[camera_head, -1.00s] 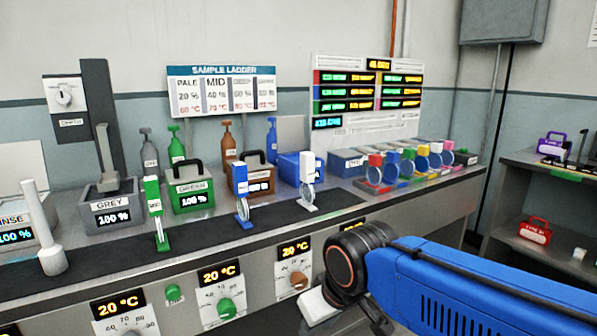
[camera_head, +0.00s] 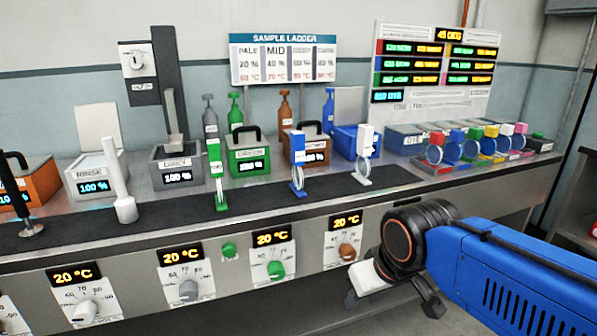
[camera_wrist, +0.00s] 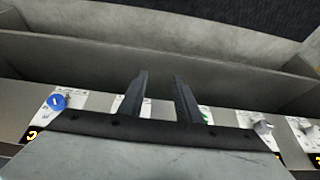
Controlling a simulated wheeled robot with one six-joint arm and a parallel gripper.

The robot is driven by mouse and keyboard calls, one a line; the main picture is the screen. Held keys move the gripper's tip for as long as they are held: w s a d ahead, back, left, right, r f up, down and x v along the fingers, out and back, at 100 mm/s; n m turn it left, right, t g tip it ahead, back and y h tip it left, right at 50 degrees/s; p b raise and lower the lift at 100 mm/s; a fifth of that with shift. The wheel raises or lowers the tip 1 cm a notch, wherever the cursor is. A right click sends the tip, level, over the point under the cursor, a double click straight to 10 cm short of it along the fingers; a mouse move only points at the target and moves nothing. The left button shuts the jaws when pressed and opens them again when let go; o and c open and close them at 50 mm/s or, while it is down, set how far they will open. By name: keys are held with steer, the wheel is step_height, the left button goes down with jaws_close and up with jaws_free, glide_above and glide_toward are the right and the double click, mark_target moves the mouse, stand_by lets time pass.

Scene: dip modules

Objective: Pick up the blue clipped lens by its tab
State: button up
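The blue clipped lens (camera_head: 298,165) stands upright on a small blue foot on the dark strip of the bench, its blue tab at the top. A green clipped piece (camera_head: 215,165) stands to its left and a white clipped lens (camera_head: 365,150) to its right. My gripper shows in the wrist view (camera_wrist: 160,82) with its two dark fingers apart and nothing between them. In the head view the arm end is low at the right, in front of the bench and well away from the blue lens. The wrist view shows no lens.
Behind the lenses stand a grey tub (camera_head: 178,167), a green tub (camera_head: 250,157) and a blue tub (camera_head: 350,140). A rack of coloured lenses (camera_head: 432,172) is at the right. A white post (camera_head: 122,190) stands at the left. Knobs (camera_head: 275,270) line the bench front.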

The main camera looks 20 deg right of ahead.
steer(key=o, duration=0.3)
steer(key=shift+o, duration=0.9)
steer(key=shift+w+r, duration=0.2)
steer(key=shift+r, duration=0.15)
step_height(320, 180, up, 39)
steer(key=m+g, duration=0.5)
steer(key=m, duration=1.3)
glide_above(298, 148)
steer(key=w, duration=0.2)
steer(key=f, duration=1.7)
steer(key=shift+s+d+f, duration=0.1)
steer(key=shift+d+f, duration=0.15)
steer(key=shift+f, duration=0.05)
